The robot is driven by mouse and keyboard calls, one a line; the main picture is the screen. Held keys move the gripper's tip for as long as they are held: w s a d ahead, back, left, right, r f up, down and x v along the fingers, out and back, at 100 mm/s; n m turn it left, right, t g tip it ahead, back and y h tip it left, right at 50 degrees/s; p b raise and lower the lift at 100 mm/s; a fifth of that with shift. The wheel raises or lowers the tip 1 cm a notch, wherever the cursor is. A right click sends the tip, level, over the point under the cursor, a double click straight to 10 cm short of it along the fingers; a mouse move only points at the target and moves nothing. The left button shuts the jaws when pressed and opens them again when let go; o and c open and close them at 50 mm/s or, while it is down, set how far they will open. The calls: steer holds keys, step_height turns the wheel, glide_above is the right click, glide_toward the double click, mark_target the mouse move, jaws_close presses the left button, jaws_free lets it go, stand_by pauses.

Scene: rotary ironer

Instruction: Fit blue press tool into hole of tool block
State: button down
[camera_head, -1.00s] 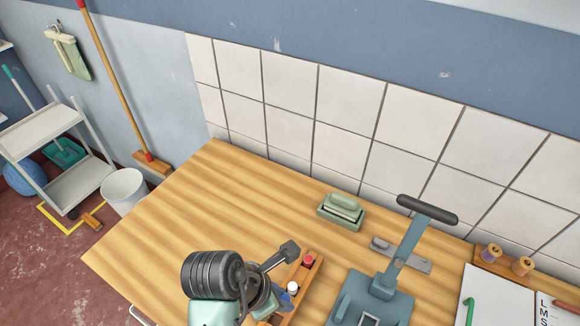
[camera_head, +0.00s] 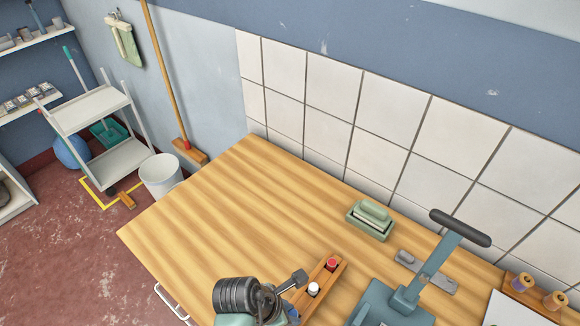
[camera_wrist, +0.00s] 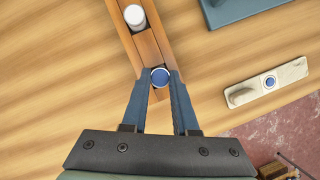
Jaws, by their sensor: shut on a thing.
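The wooden tool block (camera_head: 326,277) lies on the table at the lower middle of the head view, with a red-topped tool (camera_head: 331,264) and a white-topped one (camera_head: 314,290) in it. In the wrist view the block (camera_wrist: 148,44) runs up from between my fingers, with the white top (camera_wrist: 134,16) beyond them. My gripper (camera_wrist: 160,76) is shut on the blue press tool (camera_wrist: 160,78), whose round blue top shows between the fingertips, over the near part of the block. The tool's lower end and the hole are hidden; I cannot tell whether it is in the hole.
A teal press with a long lever (camera_head: 438,262) stands right of the block. A green brush in a tray (camera_head: 369,220) sits near the wall. The table's left side is clear.

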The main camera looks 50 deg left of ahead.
steer(key=shift+f, duration=0.15)
steer(key=c, duration=0.7)
jaws_free()
steer(key=v, duration=1.2)
steer(key=shift+a+r, duration=0.1)
steer(key=shift+r, duration=0.1)
